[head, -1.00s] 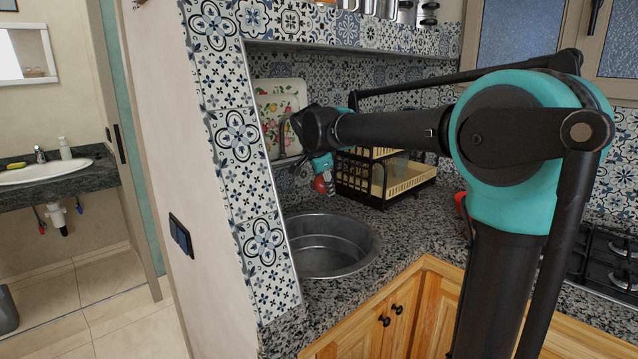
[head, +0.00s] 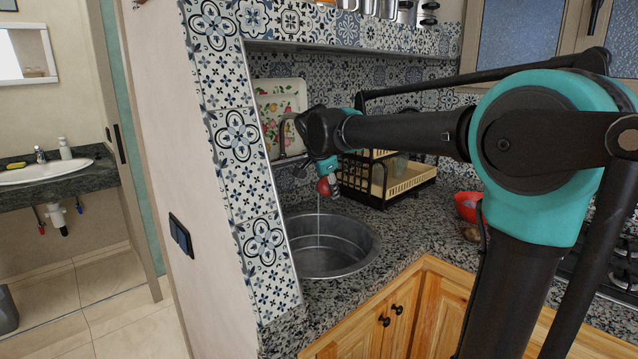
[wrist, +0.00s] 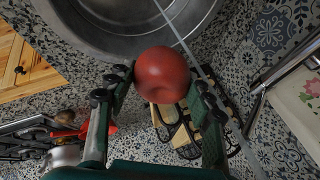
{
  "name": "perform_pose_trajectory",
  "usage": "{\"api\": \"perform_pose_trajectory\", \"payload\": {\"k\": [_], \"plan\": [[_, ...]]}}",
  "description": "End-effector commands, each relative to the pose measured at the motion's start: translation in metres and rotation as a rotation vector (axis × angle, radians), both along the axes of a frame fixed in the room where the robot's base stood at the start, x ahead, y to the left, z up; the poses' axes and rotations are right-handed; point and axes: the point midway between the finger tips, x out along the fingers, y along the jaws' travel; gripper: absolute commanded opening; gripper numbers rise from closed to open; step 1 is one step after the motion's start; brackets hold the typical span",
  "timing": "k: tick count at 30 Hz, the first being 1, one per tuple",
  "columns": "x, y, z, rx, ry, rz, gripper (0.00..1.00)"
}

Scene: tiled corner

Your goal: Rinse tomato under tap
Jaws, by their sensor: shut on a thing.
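The red tomato (head: 323,187) is held in my gripper (head: 328,180), above the back of the round metal sink (head: 345,272). In the wrist view the tomato (wrist: 162,74) sits between the two fingertips (wrist: 160,85), with the sink (wrist: 105,45) beyond it. The curved tap (head: 283,130) stands behind the sink, partly hidden by my arm. A thin stream of water (head: 318,222) falls into the sink below the tomato. In the wrist view the stream (wrist: 178,35) passes close beside the tomato; I cannot tell whether it touches it.
A dish rack (head: 425,176) stands to the right of the sink. A tiled wall end (head: 240,150) borders the sink's left side.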

Motion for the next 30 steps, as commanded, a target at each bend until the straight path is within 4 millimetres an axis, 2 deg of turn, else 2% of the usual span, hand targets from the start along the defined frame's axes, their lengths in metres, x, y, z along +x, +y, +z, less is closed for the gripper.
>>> {"api": "perform_pose_trajectory", "payload": {"k": [5,30], "plan": [[-0.005,-0.003,0.002,0.000,0.000,0.000,0.20],[-0.067,-0.041,0.026,0.000,0.000,0.000,0.19]]}}
